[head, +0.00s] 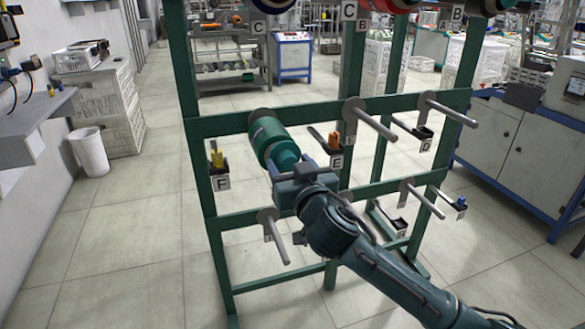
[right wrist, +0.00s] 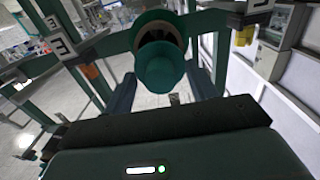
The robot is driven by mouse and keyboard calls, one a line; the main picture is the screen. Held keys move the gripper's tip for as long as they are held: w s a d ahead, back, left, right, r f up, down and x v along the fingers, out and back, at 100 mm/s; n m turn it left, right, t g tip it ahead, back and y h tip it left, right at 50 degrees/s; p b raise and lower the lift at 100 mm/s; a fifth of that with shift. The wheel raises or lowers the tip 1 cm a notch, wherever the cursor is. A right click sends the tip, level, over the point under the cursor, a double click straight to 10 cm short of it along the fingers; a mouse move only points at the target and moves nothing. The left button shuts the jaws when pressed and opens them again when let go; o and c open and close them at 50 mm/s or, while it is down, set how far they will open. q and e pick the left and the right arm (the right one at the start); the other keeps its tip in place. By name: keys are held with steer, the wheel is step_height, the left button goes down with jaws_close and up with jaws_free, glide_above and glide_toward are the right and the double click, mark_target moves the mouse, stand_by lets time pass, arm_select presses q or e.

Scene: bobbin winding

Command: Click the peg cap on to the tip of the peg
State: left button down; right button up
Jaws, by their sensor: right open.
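A dark green bobbin (head: 268,136) sits at the upper left of the green rack, at the upper rail. A teal round piece, seemingly the peg cap (head: 284,155), is at its near end. In the right wrist view the teal cap (right wrist: 160,73) is face-on, in line with the bobbin behind it. My right gripper (head: 289,166) is open, with its fingers on either side of the teal cap. I cannot tell whether the fingers touch it or whether the cap is fully seated. The peg tip is hidden behind it. My left gripper is not in view.
The green rack (head: 216,126) carries several bare grey pegs, such as one at the upper middle (head: 370,120). Small black bins labelled with letters hold yellow pieces (head: 217,158) and orange pieces (head: 334,141). Open floor lies left of the rack; a blue-grey cabinet (head: 515,150) stands right.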

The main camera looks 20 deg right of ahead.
steer(key=s, duration=1.3)
steer(key=shift+d, duration=0.2)
